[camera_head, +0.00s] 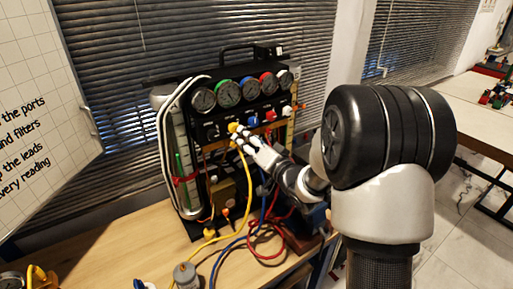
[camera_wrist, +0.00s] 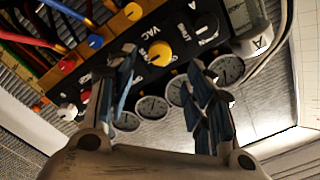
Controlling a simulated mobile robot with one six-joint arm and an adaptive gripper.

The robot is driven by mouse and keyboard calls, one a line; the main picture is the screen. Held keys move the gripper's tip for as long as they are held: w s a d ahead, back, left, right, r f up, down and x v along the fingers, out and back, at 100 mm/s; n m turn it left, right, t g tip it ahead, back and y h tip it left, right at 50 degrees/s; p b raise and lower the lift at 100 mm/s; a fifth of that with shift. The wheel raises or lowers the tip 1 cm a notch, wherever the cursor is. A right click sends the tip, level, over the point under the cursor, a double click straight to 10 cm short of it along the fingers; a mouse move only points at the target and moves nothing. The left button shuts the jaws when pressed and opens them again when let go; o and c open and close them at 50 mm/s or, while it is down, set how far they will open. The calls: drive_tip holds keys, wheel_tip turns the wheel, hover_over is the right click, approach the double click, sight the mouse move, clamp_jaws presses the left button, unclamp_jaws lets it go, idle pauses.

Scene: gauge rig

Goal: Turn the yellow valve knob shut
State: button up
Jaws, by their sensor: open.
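The yellow valve knob (camera_wrist: 160,54) sits on the rig's black front panel, beside white lettering that seems to read VAC. In the wrist view it shows between the two fingertips of my gripper (camera_wrist: 161,62). The fingers are open, one on each side of the knob, with a visible gap to it on both sides. I cannot tell how far the tips are from the panel. In the head view the yellow knob (camera_head: 233,127) shows just beyond the tips of my gripper (camera_head: 239,135), which partly cover that area.
The gauge rig (camera_head: 205,155) stands on a wooden bench (camera_head: 150,245). Several round gauges (camera_head: 228,93) line its top. Blue (camera_wrist: 95,40) and red (camera_wrist: 67,65) knobs are close by. A yellow hose (camera_head: 248,200) and red and blue hoses hang below my gripper.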

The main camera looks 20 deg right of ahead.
drive_tip(key=v, duration=0.5)
drive_tip(key=shift+w, duration=0.1)
drive_tip(key=s+d+n+g+h+b, duration=0.2)
drive_tip(key=s+g+h, duration=0.45)
drive_tip(key=s, duration=0.75)
drive_tip(key=s+a+f+n+g, duration=0.1)
drive_tip(key=s+a+g, duration=0.2)
drive_tip(key=s, duration=0.7)
drive_tip(key=s+a+f+n+g, duration=0.2)
drive_tip(key=s+g, duration=0.1)
drive_tip(key=s, duration=0.8)
drive_tip(key=shift+s+a+f+n+y, duration=0.25)
drive_tip(key=shift+a+n+y, duration=0.1)
drive_tip(key=shift+y, duration=0.1)
drive_tip(key=shift+w, duration=0.1)
drive_tip(key=shift+c, duration=0.5)
